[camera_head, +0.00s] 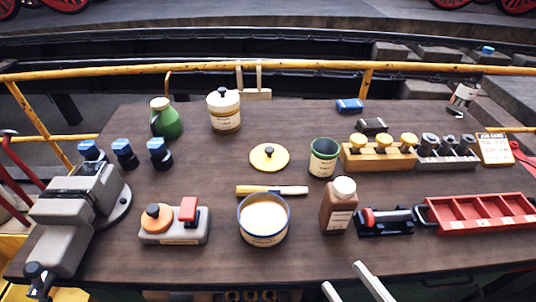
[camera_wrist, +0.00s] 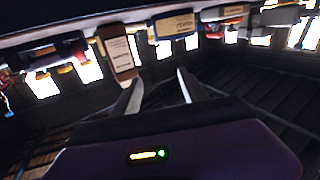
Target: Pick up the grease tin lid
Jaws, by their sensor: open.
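A round yellow lid (camera_head: 269,157) with a small dark knob lies flat on the brown workbench, near its middle. An open tin (camera_head: 263,235) with a blue rim and pale contents stands nearer the front edge; a wooden-handled tool (camera_head: 272,190) lies between the two. My gripper (camera_head: 342,276) is at the bench's front edge, low in the head view, to the right of the tin and well short of the lid. Its two pale fingers are apart with nothing between them, as the wrist view also shows (camera_wrist: 160,77). The lid is not discernible in the wrist view.
A brown bottle (camera_head: 339,207) stands right of the tin, with a green cup (camera_head: 323,158) behind it. A lidded jar (camera_head: 224,112) and green jug (camera_head: 166,118) stand at the back. A vise (camera_head: 75,215) is left, a red tray (camera_head: 480,212) right. Bare wood surrounds the lid.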

